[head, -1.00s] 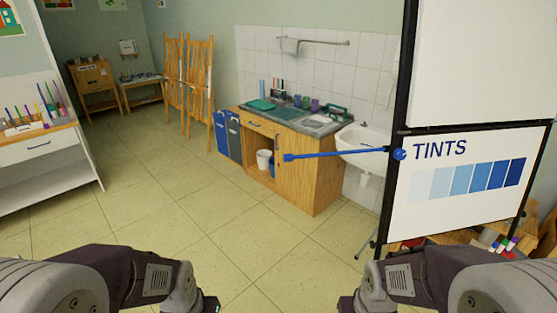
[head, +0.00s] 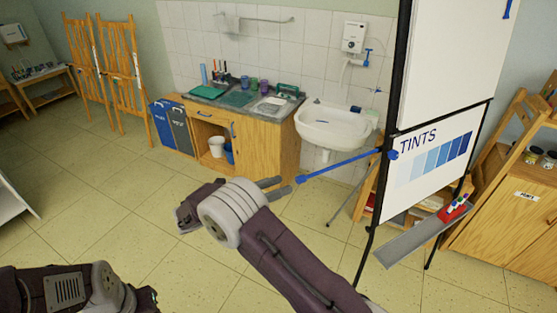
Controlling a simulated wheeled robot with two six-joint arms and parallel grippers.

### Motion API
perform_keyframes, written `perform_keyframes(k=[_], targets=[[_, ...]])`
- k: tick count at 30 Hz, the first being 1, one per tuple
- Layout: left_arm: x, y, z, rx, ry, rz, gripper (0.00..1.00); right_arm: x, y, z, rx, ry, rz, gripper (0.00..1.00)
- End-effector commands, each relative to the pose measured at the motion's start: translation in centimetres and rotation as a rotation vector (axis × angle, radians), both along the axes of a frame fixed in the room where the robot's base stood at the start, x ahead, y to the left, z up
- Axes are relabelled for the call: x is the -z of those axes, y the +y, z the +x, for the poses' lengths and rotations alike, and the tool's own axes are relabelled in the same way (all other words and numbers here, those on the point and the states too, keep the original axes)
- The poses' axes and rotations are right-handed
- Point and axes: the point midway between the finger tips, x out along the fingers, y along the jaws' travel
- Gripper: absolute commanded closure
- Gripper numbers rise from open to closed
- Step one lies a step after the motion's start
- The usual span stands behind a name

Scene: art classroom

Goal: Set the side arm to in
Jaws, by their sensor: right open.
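The side arm (head: 342,165) is a thin blue rod with a thicker blue end. It sticks out to the left from a blue pivot (head: 391,154) on the black frame of the flip-chart stand (head: 402,70). Its free end (head: 302,178) points left, in front of the sink. My right gripper (head: 286,185) is open, its two grey fingers pointing right at the rod's free end. A small gap seems to lie between them; the depth is hard to judge. Of my left arm, only links show at the lower left; its gripper is not visible.
A grey tray (head: 408,243) with a red marker holder (head: 454,211) juts from the stand's lower part. Behind are a sink (head: 336,130) and a wooden cabinet (head: 258,146). A wooden shelf unit (head: 500,230) stands right.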

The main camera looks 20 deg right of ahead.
Motion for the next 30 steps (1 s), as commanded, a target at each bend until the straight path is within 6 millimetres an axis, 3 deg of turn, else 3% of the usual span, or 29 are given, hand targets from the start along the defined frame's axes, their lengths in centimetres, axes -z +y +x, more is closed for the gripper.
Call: perform_keyframes(k=[4, 7, 15, 19, 29, 30], targets=[[-0.1, 0.0, 0.0, 0.000, 0.001, 0.000, 0.64, -0.4, 0.3, 0.2, -0.007, 0.004, -0.026, 0.57], [-0.7, 0.0, 0.0, 0.001, 0.001, 0.000, 0.64, -0.7, -0.6, 0.3, -0.005, 0.004, -0.026, 0.57], [-3.4, 0.0, 0.0, 0.000, 0.000, 0.000, 0.64, -0.9, -6.2, 0.8, -0.003, 0.005, -0.024, 0.57], [-4.0, 0.0, 0.0, 0.000, 0.000, 0.000, 0.64, -0.7, -8.0, 0.9, -0.004, 0.004, -0.023, 0.57], [-4.1, 0.0, 0.0, 0.000, 0.000, 0.000, 0.64, -0.4, -8.8, 1.1, -0.006, 0.002, -0.021, 0.57], [-4.1, 0.0, 0.0, 0.000, 0.000, 0.000, 0.64, -0.4, -8.8, 1.1, -0.006, 0.002, -0.021, 0.62]])
